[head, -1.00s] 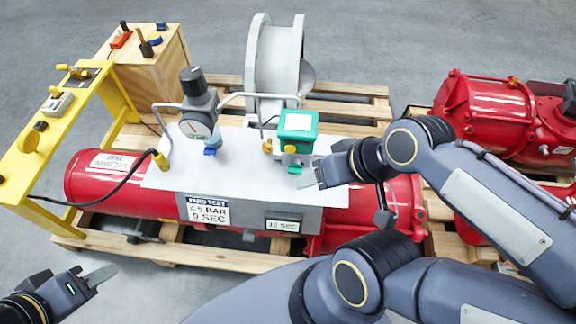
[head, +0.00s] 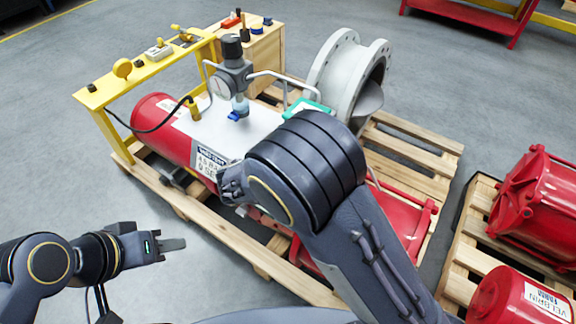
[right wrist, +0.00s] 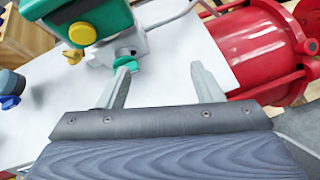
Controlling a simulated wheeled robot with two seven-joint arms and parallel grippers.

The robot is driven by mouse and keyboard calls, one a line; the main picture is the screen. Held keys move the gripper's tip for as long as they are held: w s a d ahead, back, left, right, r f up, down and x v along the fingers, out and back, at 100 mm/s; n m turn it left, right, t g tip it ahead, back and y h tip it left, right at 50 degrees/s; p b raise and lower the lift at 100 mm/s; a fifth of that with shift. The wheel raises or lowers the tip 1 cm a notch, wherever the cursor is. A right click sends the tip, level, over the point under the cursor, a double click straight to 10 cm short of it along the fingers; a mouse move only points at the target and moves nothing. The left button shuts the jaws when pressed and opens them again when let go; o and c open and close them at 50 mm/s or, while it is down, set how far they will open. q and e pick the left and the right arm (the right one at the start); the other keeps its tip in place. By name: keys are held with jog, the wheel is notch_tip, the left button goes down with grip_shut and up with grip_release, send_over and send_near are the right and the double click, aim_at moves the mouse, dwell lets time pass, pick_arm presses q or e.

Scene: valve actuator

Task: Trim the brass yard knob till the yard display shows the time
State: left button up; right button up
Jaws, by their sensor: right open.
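In the right wrist view a green box (right wrist: 95,14) has a round yellow, brass-like knob (right wrist: 82,34) on its face. I cannot tell which one is the yard knob. My right gripper (right wrist: 162,68) is open and empty, with its left fingertip close to a green fitting (right wrist: 126,54); the knobs are up and left, outside the jaws. The head view shows only a corner of the green box (head: 309,105) behind my right arm. The yard display is hidden. My left gripper (head: 172,245) is over the floor, apart from everything.
A yellow frame (head: 130,85) with switches stands at the left. A gauge regulator (head: 233,78) rises from the white plate (head: 200,125) over the red cylinder (head: 157,118). A grey flanged ring (head: 335,75) stands behind. More red actuators (head: 530,205) sit at right. The floor at front left is clear.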

jog(key=w+a+f+n+t, duration=0.1)
jog(key=a+f+n+t, duration=0.15)
jog(key=a+n, duration=0.2)
jog(key=shift+m, duration=0.25)
jog(key=x, duration=0.7)
jog(key=shift+w+a, duration=0.35)
jog(key=shift+w, duration=0.1)
jog(key=shift+c, duration=0.3)
